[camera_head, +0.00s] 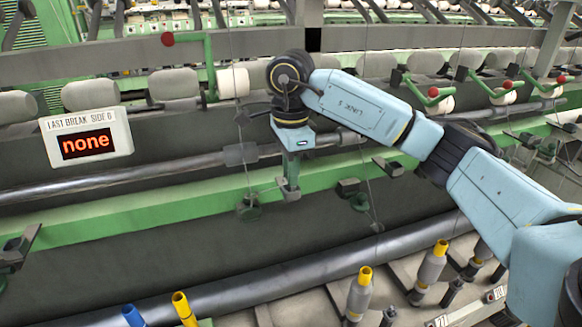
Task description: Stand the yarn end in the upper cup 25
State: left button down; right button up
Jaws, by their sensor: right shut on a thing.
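My right gripper (289,187) hangs down from the blue right arm, in front of the dark panel and green rail in the middle of the view. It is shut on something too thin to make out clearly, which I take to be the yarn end. Thin yarn lines run down the machine to its left and right. I cannot tell which part is upper cup 25, as no number 25 is readable. My left gripper is not in view.
A sign reading "none" (86,142) is at the left. A long grey roller (250,285) crosses below. Yellow-topped bobbins (361,292) stand at the lower right. Green levers (432,97) and grey rollers (174,84) line the upper machine. Blue and yellow tubes (184,308) are at bottom left.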

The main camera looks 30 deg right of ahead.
jog(key=shift+f, duration=0.1)
jog(key=o, duration=0.8)
jog(key=shift+c, duration=0.2)
jog(key=shift+r, duration=0.45)
notch_tip(320, 180, up, 12)
jog(key=p, duration=0.1)
jog(key=shift+r, duration=0.25)
